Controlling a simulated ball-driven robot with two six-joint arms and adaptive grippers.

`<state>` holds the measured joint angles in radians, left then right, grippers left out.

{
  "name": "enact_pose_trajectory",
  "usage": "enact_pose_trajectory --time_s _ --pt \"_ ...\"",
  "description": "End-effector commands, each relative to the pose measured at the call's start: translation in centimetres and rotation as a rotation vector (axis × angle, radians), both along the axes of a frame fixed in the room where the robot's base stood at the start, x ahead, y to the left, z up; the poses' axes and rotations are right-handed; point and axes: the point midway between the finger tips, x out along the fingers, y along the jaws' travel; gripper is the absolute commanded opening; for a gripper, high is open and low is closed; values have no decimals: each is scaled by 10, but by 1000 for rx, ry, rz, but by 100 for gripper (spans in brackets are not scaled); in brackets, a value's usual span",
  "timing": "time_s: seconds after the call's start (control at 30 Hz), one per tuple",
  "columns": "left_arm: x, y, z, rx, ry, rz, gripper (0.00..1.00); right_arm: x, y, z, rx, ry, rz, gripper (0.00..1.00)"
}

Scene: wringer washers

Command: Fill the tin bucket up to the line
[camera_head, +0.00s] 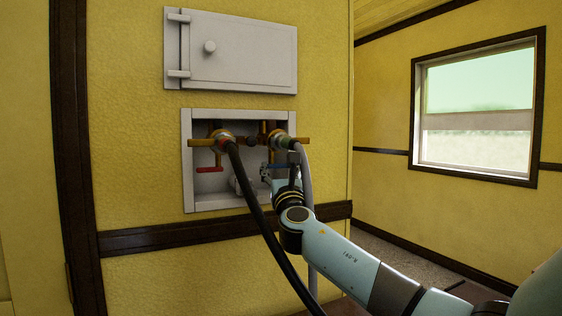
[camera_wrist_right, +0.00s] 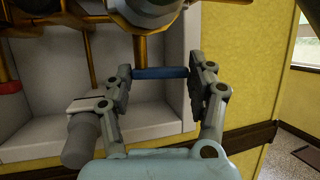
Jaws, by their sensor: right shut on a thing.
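My right gripper (camera_head: 281,168) reaches into a white recessed wall box (camera_head: 186,160) that holds two taps. In the right wrist view my right gripper (camera_wrist_right: 162,80) is shut on the blue tap handle (camera_wrist_right: 160,73), one finger at each end of the bar. In the head view the blue handle (camera_head: 268,165) is partly hidden by the gripper. The red tap handle (camera_head: 209,169) is on the left tap. A black hose (camera_head: 252,199) runs down from the left tap and a grey hose (camera_head: 306,175) from the right one. The tin bucket and my left gripper are not in view.
A white hinged door (camera_head: 240,52) stands above the box. The hoses pass close beside my right arm. A dark wood rail (camera_head: 180,234) runs along the yellow wall below the box. A window (camera_head: 478,108) and open floor (camera_head: 395,250) are to the right.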

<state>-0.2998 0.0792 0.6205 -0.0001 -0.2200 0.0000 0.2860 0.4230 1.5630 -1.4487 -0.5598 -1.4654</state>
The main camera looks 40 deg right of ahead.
Motion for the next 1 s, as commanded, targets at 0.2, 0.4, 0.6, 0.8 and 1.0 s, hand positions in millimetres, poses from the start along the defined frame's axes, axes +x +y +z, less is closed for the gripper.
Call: enact_pose_trajectory --time_s 0.2,0.4,0.6,0.8,1.0 --pt "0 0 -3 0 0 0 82 0 6 0 0 -2 -182 25" --pt "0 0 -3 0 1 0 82 -1 5 0 -3 -1 -198 25" --pt "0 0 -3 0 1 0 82 -1 5 1 -2 -1 -196 68" --pt "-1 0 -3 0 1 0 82 -1 5 0 -2 -1 -195 82" --pt "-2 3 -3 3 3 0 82 -2 6 -1 -2 -1 -195 82"
